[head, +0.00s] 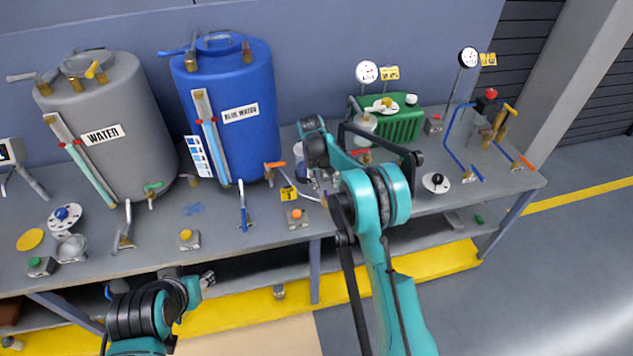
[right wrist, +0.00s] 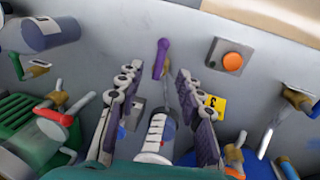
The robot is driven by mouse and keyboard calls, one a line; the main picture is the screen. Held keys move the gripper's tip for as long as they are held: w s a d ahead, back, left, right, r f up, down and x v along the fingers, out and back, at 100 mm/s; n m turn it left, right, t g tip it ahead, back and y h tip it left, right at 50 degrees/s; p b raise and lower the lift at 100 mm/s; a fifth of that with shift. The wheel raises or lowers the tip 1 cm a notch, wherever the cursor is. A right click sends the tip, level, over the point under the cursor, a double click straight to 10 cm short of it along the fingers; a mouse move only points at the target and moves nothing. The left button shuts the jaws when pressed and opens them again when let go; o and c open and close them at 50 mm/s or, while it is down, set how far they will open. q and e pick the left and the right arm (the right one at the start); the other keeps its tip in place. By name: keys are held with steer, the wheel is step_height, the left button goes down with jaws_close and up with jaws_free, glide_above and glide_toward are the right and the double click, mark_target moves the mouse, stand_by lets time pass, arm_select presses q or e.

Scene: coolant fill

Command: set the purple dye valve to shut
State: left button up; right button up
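The purple valve handle (right wrist: 162,58) shows in the right wrist view, just beyond my right fingertips and roughly between their lines. It points up the picture from a small brass valve body. In the head view I cannot make it out behind my right arm. My right gripper (right wrist: 156,76) is open, its two fingers spread, with nothing held. A clear graduated cylinder (right wrist: 155,134) stands in view between the fingers, lower in the picture. My left gripper (head: 207,281) is low in front of the bench, away from the valves; its finger opening is unclear.
A yellow tag (right wrist: 214,105) and an orange button box (right wrist: 231,57) lie right of the right fingers. A green unit (right wrist: 40,125) is at left. The grey bench (head: 225,222) also carries a grey water tank (head: 112,165) and a blue tank (head: 245,150).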

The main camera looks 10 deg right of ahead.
mark_target(328, 199)
steer(key=f, duration=0.2)
steer(key=d+f, duration=0.1)
steer(key=f, duration=0.5)
steer(key=shift+w+d+f+b, duration=0.15)
steer(key=shift+w+f+b, duration=0.1)
steer(key=shift+w+b, duration=0.1)
jaws_close()
